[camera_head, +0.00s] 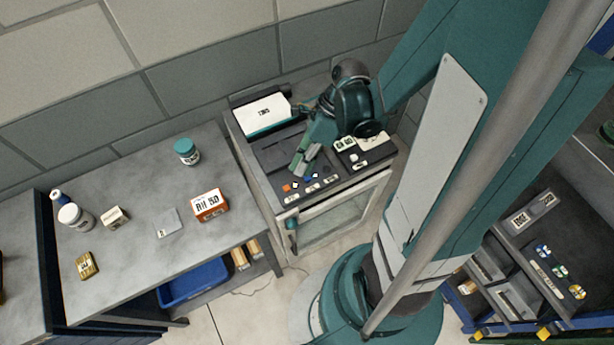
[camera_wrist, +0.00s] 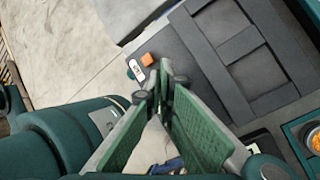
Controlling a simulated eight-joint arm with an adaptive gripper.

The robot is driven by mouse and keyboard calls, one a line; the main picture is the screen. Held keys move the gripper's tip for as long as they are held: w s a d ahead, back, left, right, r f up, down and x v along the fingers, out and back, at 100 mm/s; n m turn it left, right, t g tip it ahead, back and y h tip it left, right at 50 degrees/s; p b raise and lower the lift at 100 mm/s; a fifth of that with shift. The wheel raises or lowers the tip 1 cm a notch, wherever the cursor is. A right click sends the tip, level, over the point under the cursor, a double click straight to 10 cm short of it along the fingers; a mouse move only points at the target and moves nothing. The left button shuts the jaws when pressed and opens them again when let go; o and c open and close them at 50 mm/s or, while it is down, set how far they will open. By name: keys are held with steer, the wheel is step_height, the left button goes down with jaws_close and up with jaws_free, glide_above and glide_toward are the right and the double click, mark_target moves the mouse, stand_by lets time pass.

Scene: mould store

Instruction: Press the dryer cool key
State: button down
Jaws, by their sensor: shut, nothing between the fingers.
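The dryer (camera_head: 330,185) is the dark-topped unit with a glass-fronted door, in the middle of the head view. Its front top edge carries a row of small keys: an orange key (camera_head: 287,187) at the left end and a blue key (camera_head: 308,178) further right, with small white labels too small to read. I cannot tell which is the cool key. My gripper (camera_head: 298,172) is shut and empty, pointing down over the panel just behind the keys. In the wrist view the gripper (camera_wrist: 164,92) has the orange key (camera_wrist: 147,60) just beyond its tips; contact cannot be judged.
A white-topped box (camera_head: 265,114) stands at the dryer's back left. White labelled blocks (camera_head: 344,143) lie right of my gripper. A grey table (camera_head: 135,235) at left holds jars and boxes. A dark panel with coloured knobs (camera_head: 557,270) stands at right.

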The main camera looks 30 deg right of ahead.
steer(key=shift+f+b, duration=0.95)
steer(key=shift+b, duration=0.1)
stand_by(1.1)
steer(key=shift+r, duration=0.2)
steer(key=shift+r+p, duration=0.65)
steer(key=shift+r, duration=0.1)
steer(key=shift+r, duration=0.1)
steer(key=shift+r+p, duration=2.2)
steer(key=shift+r, duration=0.75)
